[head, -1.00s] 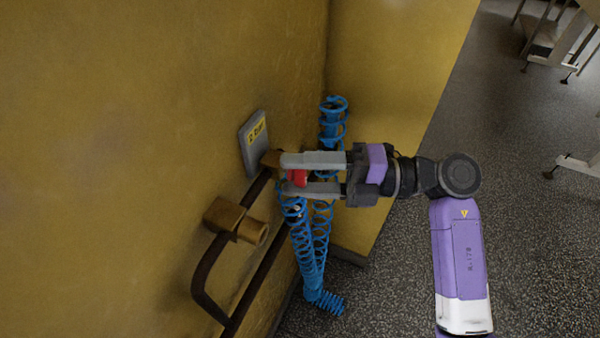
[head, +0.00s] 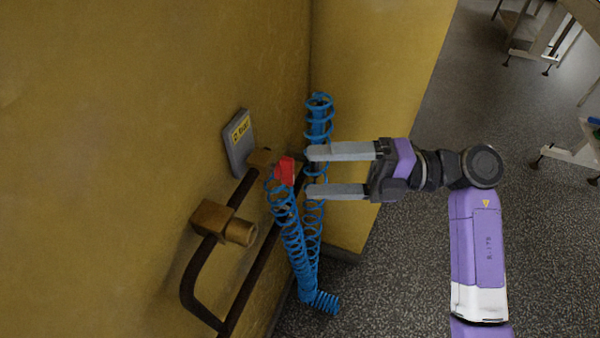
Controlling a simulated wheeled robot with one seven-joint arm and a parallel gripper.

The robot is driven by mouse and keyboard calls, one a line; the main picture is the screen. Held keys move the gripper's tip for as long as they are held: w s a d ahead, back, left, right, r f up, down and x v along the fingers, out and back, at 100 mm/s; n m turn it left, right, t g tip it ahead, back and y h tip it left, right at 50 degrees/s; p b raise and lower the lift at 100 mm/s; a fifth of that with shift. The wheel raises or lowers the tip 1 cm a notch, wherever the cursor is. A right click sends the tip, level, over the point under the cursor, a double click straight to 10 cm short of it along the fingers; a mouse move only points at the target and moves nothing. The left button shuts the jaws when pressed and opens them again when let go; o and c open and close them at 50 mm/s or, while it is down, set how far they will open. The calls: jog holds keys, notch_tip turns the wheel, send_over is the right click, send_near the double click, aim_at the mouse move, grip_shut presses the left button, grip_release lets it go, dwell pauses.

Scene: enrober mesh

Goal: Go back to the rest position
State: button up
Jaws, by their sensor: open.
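My gripper (head: 312,172) is open, with its two grey fingers pointing left toward the yellow wall. Nothing is between the fingers. A red fitting (head: 285,171) sits just left of the fingertips, apart from them, at the top of a blue coiled hose (head: 288,235). The red fitting is by the upper brass fitting (head: 262,158) on the dark pipe. Part of the blue hose passes behind my fingers.
A yellow wall (head: 130,120) is on the left and another yellow panel (head: 375,80) stands behind the hose. A lower brass fitting (head: 222,222) sticks out from the dark pipe (head: 190,285). A grey labelled plate (head: 238,145) is on the wall. Speckled floor (head: 420,270) is open at right.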

jog(key=shift+d, duration=1)
jog(key=shift+w, duration=0.1)
